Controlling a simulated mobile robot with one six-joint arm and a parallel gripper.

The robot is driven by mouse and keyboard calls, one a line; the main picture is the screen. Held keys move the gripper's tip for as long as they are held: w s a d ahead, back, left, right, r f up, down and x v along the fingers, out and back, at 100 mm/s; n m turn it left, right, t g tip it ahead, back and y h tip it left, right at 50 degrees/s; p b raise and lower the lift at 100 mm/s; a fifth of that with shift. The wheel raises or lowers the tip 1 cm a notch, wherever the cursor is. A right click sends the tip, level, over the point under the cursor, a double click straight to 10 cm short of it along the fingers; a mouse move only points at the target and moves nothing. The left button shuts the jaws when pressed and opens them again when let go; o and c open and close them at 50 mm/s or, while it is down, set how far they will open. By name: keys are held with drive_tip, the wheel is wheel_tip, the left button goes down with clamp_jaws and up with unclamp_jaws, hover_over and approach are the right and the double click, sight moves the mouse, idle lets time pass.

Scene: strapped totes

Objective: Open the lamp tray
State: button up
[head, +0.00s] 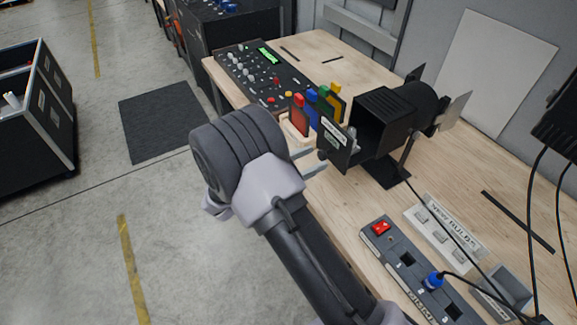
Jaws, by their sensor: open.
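A black stage lamp (388,118) stands on the wooden bench, with the dark open end of its housing facing left. The tray front, a black plate with a white label (335,138), stands out from that open end. A small pale bulb-like piece (352,138) shows between plate and housing. My gripper (319,159) is open, its two thin silver fingers pointing right at the plate's lower left edge. One finger is on each side of a small dark knob there. I cannot tell whether the fingers touch it. The gripper's body is partly hidden behind my arm.
Coloured gel frames (318,106) stand in a holder just behind my gripper. A control desk (262,75) lies at the bench's far left. A power strip (410,268) with a blue plug and a labelled bulb tray (445,232) lie in front. Cables hang at right.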

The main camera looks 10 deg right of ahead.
drive_tip(key=p+v, duration=0.2)
drive_tip(key=v, duration=1.4)
drive_tip(key=s+d+r+m+g+y+b, duration=0.2)
drive_tip(key=s+d+r+m+g+y, duration=0.15)
drive_tip(key=d+m, duration=0.3)
drive_tip(key=s+d+r+m+g+y+b, duration=0.3)
drive_tip(key=s+d+m+g+y, duration=0.15)
drive_tip(key=d, duration=0.25)
drive_tip(key=s+a+r+m+t+y+b, duration=0.1)
drive_tip(key=s+m+t+y+b, duration=0.4)
drive_tip(key=s+m+y, duration=0.5)
drive_tip(key=s+a+m+t, duration=0.1)
drive_tip(key=s+m+t, duration=0.1)
drive_tip(key=m, duration=0.3)
drive_tip(key=shift+m+y, duration=0.3)
drive_tip(key=shift+m, duration=0.1)
